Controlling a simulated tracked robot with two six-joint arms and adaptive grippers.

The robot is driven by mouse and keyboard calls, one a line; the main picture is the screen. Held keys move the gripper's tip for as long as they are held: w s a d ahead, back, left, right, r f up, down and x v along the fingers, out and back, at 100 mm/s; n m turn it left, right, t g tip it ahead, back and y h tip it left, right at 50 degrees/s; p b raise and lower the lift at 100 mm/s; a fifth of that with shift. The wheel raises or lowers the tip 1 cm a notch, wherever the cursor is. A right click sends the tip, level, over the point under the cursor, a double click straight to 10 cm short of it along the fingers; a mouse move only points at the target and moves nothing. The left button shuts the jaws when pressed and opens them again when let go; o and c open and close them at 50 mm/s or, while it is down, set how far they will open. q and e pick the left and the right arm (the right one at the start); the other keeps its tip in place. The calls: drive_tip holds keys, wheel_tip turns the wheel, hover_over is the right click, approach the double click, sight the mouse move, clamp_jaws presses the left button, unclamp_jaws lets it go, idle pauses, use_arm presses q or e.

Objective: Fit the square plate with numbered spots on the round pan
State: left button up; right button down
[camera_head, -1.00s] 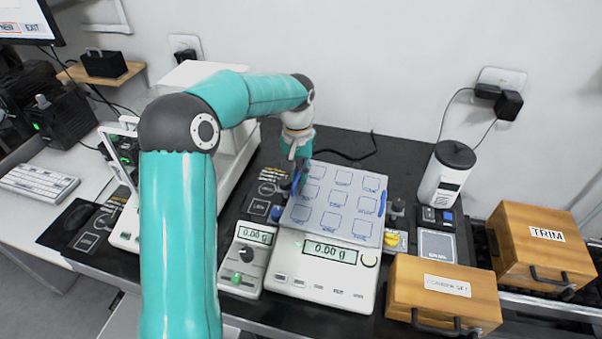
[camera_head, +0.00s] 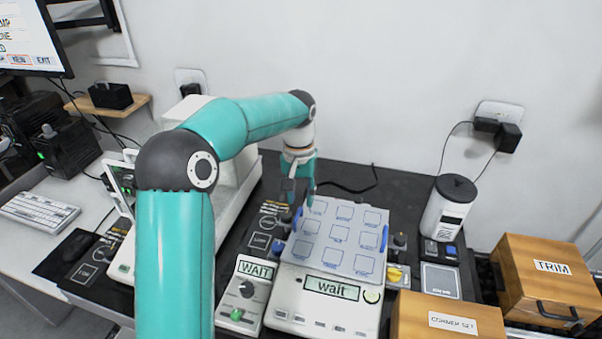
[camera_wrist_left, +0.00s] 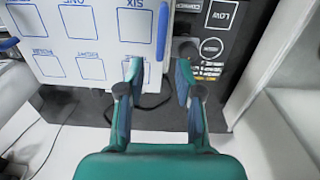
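The square plate (camera_head: 340,238) is pale with blue outlined, numbered spots and a blue handle on its left and right sides. It lies over the top of the large white scale (camera_head: 322,312), whose display reads "wait". The round pan is hidden, so I cannot tell how the plate sits on it. My left gripper (camera_head: 300,198) is beside the plate's far left corner. My right gripper is not in view.
A small control unit (camera_head: 246,294) reading "WAIT" stands left of the scale. Wooden boxes (camera_head: 546,270) stand at the right. A white canister (camera_head: 449,213) stands at the back right. A white-framed balance (camera_head: 232,180) stands behind my left arm. The dark tabletop behind the plate is mostly clear.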

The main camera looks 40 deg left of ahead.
use_arm(q)
wheel_tip(320, 180, up, 8)
drive_tip(key=shift+p, duration=0.3)
idle(0.4)
